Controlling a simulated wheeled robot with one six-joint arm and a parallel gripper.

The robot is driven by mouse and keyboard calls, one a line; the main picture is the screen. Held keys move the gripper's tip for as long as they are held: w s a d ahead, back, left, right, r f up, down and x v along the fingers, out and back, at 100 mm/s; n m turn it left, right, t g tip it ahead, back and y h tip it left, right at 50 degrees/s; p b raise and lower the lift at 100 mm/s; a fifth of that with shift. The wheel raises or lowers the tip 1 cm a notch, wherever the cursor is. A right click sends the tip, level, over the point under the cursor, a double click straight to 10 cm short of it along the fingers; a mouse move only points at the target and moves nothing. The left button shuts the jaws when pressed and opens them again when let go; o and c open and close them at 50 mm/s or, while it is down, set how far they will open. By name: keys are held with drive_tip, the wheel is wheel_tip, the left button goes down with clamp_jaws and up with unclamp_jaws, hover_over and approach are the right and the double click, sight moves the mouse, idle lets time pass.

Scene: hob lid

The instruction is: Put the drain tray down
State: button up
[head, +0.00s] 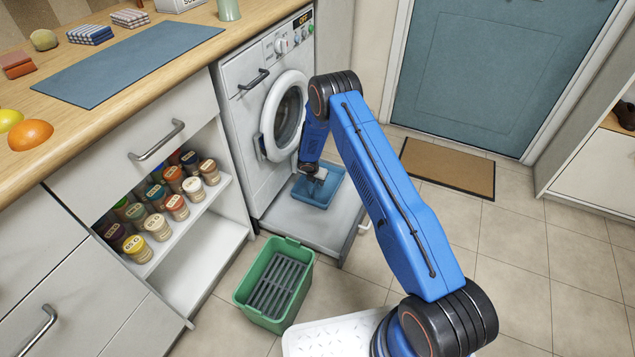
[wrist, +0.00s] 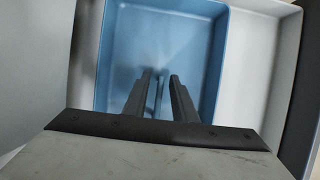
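The blue drain tray (head: 308,193) lies on the pulled-out grey plinth drawer (head: 313,227) at the foot of the washing machine. My gripper (head: 319,174) is down at the tray, near its middle. In the wrist view the blue tray (wrist: 213,45) fills the centre, with its floor and side walls showing. My gripper's two dark fingers (wrist: 161,88) are apart over the tray, with a thin bluish upright strip between them and narrow gaps beside it. The strip looks like a grip on the tray. My arm hides part of the drawer's right side in the head view.
The washing machine (head: 250,80) has its round door shut. A green bin (head: 243,300) with a dark slatted grid stands on the floor in front of the drawer. An open shelf of jars (head: 155,212) is left. A brown doormat (head: 449,168) lies right; tiles around it are free.

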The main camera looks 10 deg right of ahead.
drive_tip(key=v, duration=1.2)
drive_tip(key=shift+w+r, duration=0.1)
drive_tip(key=shift+r, duration=0.05)
drive_tip(key=s+d+r+m, duration=0.2)
drive_tip(key=d+r+m, duration=0.15)
drive_tip(key=r, duration=0.85)
drive_tip(key=s+d+r+m, duration=0.2)
drive_tip(key=d+r+m, duration=0.15)
drive_tip(key=r, duration=0.85)
drive_tip(key=s+d+r+m, duration=0.2)
drive_tip(key=s+r+m, duration=0.2)
drive_tip(key=s+r, duration=0.4)
drive_tip(key=s+d+r+m, duration=0.3)
drive_tip(key=s+r, duration=0.2)
drive_tip(key=r, duration=0.5)
drive_tip(key=s+d+r+m, duration=0.1)
drive_tip(key=s+r+m, duration=0.4)
drive_tip(key=s, duration=0.5)
drive_tip(key=s+d+r+m, duration=0.1)
drive_tip(key=s+r+m, duration=0.2)
drive_tip(key=s+r, duration=0.55)
drive_tip(key=s+a+f+m+t+y, duration=0.1)
drive_tip(key=s+m, duration=0.5)
drive_tip(key=s, duration=1.7)
drive_tip(key=shift+a+f+m+y, duration=0.25)
drive_tip(key=shift+a+m+y, duration=0.15)
drive_tip(key=shift+a+y, duration=0.4)
